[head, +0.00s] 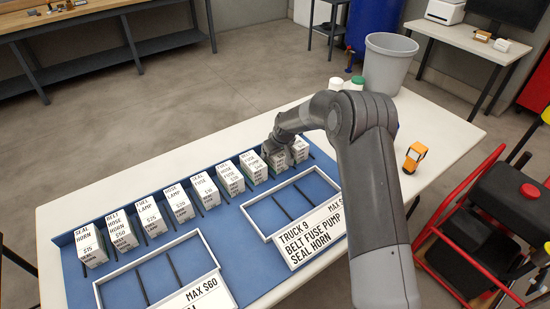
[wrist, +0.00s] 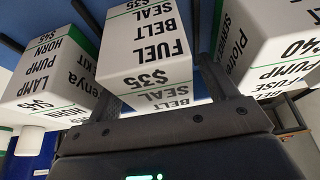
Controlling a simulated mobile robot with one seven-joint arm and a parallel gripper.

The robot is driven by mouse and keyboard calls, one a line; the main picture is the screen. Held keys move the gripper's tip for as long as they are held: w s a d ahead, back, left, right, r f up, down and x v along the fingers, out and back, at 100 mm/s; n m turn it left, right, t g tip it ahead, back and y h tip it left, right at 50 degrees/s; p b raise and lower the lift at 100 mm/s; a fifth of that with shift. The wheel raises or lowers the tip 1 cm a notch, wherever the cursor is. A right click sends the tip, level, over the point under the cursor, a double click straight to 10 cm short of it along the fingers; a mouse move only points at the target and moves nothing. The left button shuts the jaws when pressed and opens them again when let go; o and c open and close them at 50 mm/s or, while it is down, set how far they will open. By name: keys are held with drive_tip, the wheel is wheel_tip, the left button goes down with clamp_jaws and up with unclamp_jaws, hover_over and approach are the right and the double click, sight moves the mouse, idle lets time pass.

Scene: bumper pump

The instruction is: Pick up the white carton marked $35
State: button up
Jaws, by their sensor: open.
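The white carton marked $35 (wrist: 146,45) shows in the middle of the wrist view, with FUEL, BELT, SEAL and a green stripe on it. My gripper (wrist: 160,88) is open, with one finger at each side of this carton's near end. I cannot tell whether the fingers touch it. In the head view my gripper (head: 277,147) is over the right end of the carton row and partly hides the carton there.
A $45 carton (wrist: 48,70) and a $40 carton (wrist: 275,50) stand close on either side. More cartons run left along the blue board (head: 258,290). A white-framed tray (head: 262,237) lies in front. An orange object (head: 414,156) and a grey bin (head: 388,65) are to the right.

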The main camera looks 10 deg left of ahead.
drive_tip(key=shift+f, duration=0.25)
drive_tip(key=shift+c, duration=0.4)
drive_tip(key=c, duration=1.2)
drive_tip(key=shift+r, duration=0.1)
